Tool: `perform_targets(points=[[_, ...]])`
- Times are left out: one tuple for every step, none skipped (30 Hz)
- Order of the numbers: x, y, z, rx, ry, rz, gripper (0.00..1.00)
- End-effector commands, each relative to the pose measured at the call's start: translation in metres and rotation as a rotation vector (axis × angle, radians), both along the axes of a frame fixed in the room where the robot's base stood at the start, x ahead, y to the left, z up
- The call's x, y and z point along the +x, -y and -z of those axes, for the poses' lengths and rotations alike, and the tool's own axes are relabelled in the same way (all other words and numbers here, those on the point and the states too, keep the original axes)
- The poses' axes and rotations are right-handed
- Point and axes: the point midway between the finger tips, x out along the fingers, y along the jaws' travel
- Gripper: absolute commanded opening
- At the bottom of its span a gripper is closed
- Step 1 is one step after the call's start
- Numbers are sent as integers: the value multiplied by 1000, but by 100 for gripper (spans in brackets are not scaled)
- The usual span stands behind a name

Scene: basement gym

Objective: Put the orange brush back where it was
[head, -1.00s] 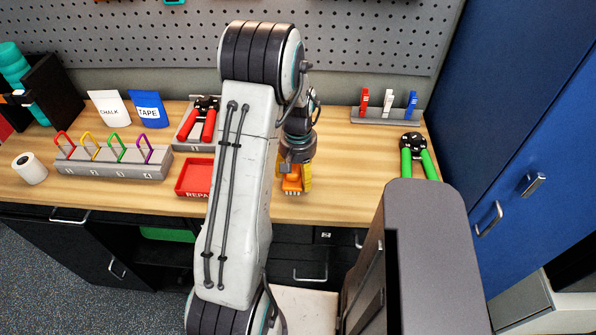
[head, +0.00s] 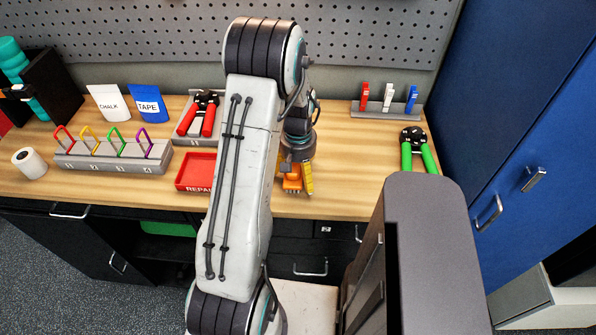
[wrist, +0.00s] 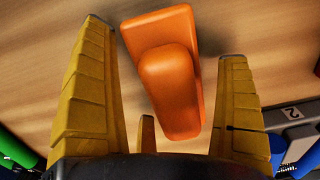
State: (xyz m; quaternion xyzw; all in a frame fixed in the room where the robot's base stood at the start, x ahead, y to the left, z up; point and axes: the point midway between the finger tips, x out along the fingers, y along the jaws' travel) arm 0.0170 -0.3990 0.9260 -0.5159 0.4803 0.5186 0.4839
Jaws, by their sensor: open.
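In the head view, my gripper (head: 298,190) points down at the bench just right of the red tray. The orange brush (head: 291,184) shows there as a small patch beside a yellow finger, and the rest is hidden by my gripper. A grey rack (head: 384,113) at the back right holds red, white and blue upright items.
The red tray (head: 181,187) is partly hidden by my arm. Green-handled pliers (head: 419,150) lie at the right, red-handled pliers (head: 208,122) in a grey holder. A grey block (head: 110,163) carries coloured carabiners. Bench between my gripper and the rack is clear.

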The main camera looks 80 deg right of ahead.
Motion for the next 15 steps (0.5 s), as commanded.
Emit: perform_targets(points=[[0, 0, 0, 0, 0, 0, 94], [0, 0, 0, 0, 0, 0, 94], [0, 0, 0, 0, 0, 0, 94], [0, 0, 0, 0, 0, 0, 94], [0, 0, -1, 0, 0, 0, 94], [0, 0, -1, 0, 0, 0, 94], [0, 0, -2, 0, 0, 0, 94], [0, 0, -4, 0, 0, 0, 94], [0, 1, -6, -2, 0, 0, 94], [0, 1, -8, -4, -1, 0, 94], [0, 1, -11, -4, -1, 0, 94], [0, 1, -17, -4, -1, 0, 94], [0, 2, -21, -6, -1, 0, 94], [0, 1, -26, -5, -1, 0, 94], [0, 1, -33, -6, -1, 0, 94]])
